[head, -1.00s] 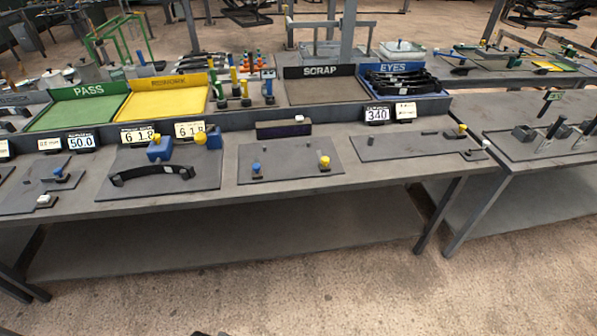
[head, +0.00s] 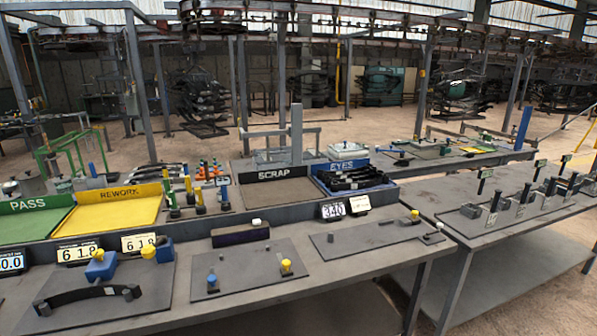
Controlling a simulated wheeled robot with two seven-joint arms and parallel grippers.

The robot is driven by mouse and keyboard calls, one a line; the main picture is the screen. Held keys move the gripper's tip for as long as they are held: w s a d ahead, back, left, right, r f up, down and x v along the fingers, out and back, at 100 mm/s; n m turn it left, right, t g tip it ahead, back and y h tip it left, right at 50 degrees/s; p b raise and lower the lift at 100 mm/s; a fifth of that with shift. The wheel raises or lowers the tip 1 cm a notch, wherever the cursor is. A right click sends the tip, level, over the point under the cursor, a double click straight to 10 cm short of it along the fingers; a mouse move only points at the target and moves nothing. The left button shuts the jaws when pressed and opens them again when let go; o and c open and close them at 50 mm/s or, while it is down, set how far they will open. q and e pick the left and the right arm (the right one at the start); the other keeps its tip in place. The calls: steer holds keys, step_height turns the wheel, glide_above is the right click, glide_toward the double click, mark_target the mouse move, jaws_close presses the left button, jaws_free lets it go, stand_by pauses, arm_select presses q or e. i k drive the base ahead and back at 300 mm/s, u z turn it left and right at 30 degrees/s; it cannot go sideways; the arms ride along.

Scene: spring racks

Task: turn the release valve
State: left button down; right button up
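I cannot tell which part is the release valve; none is labelled so in the head view. Several knobbed fittings stand on the near bench. A plate in the middle (head: 248,277) carries a blue knob (head: 212,280) and a yellow knob (head: 286,266). The plate to its right (head: 350,241) has a yellow knob (head: 414,215) and a small white knob (head: 440,226) at its right end. On the left plate (head: 140,300), a blue block (head: 101,267) with a yellow knob stands behind a dark curved leaf spring (head: 85,296). Neither gripper is in view.
Behind the plates are the green PASS tray (head: 38,204), yellow REWORK tray (head: 118,192), SCRAP tray (head: 275,174) and blue EYES tray (head: 343,167). A 340 display (head: 333,211) stands nearby. A second bench (head: 450,232) with several dark fixtures adjoins on the right. Concrete floor (head: 555,312) shows at lower right.

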mark_target(98, 254)
steer(key=u, duration=1.45)
